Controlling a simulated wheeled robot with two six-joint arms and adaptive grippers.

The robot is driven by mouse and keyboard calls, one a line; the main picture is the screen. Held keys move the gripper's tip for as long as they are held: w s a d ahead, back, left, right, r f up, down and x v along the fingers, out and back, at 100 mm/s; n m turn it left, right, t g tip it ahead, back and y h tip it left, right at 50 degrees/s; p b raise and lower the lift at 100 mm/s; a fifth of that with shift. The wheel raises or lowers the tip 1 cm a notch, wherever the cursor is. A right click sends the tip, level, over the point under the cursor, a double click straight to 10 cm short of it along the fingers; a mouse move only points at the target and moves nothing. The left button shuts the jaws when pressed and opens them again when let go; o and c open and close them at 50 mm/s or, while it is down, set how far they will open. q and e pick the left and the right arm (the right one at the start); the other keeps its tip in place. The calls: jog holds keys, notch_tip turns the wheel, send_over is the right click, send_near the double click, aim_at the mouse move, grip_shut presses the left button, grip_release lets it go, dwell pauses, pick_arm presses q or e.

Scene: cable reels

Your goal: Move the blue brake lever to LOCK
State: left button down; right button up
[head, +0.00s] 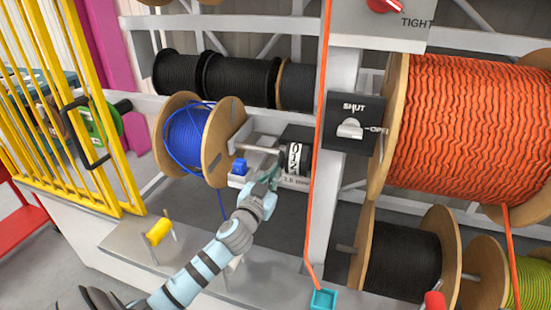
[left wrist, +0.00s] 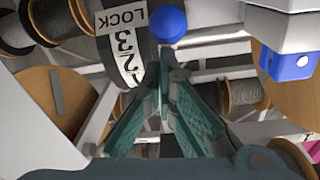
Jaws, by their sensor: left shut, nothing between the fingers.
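In the left wrist view a round blue knob (left wrist: 168,24), seemingly the brake lever's end, shows just beyond my fingertips, beside a LOCK label (left wrist: 122,18) that reads upside down. The lever's shaft is not clear. In the head view I cannot pick out the knob; my gripper may hide it. A number dial (head: 293,158) stands right of the blue cable reel (head: 187,140). My left gripper (head: 272,181) is shut and empty, just below and left of the dial. Its fingers meet in the left wrist view (left wrist: 167,72); contact with the knob cannot be told.
A blue block (head: 240,167) on a white mount sits left of my gripper. A taut orange cable (head: 320,140) runs down just to the right. A SHUT switch (head: 350,127) and large orange reel (head: 455,125) stand further right. The shelf (head: 120,240) below is partly clear.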

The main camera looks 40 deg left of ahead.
pick_arm(q)
notch_tip(320, 180, up, 9)
jog(key=s+f+n+g+p, duration=0.1)
jog(key=s+f+n+p, duration=0.25)
jog(key=s+p, duration=0.65)
jog(key=w+a+f+b, duration=0.1)
jog(key=w+f, duration=0.3)
jog(key=w, duration=0.6)
jog(key=shift+a+f+n+b, duration=0.35)
jog(key=shift+f+n, duration=0.05)
jog(key=shift+n, duration=0.05)
